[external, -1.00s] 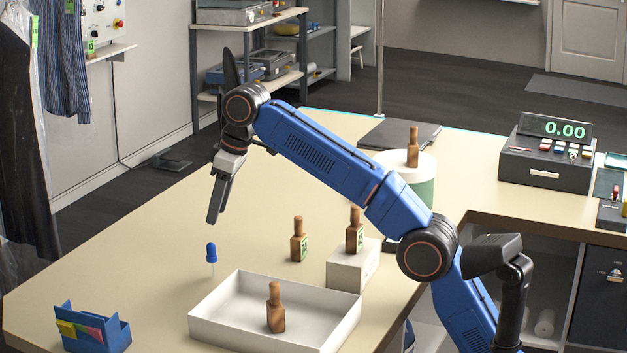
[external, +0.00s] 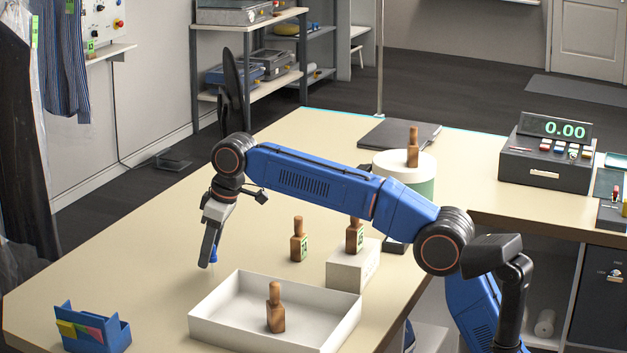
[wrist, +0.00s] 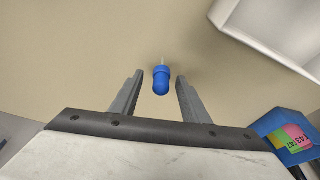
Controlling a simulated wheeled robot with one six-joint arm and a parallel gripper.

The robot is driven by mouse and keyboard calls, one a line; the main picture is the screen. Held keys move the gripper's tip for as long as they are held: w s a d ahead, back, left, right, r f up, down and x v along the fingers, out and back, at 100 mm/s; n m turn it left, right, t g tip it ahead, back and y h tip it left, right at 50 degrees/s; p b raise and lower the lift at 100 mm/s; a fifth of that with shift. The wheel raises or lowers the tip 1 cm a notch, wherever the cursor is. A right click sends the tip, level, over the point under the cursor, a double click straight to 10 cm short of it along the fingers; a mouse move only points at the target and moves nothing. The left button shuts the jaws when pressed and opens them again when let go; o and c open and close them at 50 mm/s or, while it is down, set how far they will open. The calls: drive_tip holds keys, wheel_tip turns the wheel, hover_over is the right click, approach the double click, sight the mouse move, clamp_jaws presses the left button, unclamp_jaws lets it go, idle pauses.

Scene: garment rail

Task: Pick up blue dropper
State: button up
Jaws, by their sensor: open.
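My gripper is open. In the external view my gripper (external: 211,262) points down over the dropper's spot, and a bit of the blue dropper (external: 215,254) shows behind the fingers. The rest of the dropper is hidden there.
A white tray (external: 205,323) holding a brown bottle (external: 275,310) is close in front. Brown bottles stand on the table (external: 299,242) and on a white block (external: 352,270). A blue note holder (external: 112,335) sits front left. The table (external: 130,250) is clear to the left.

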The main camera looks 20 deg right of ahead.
drive_tip(key=shift+x, duration=1.65)
drive_tip(key=shift+s+d, duration=0.1)
drive_tip(key=shift+d, duration=0.05)
clamp_jaws()
wheel_tip(320, 180, up, 10)
drive_tip(key=shift+f, duration=0.1)
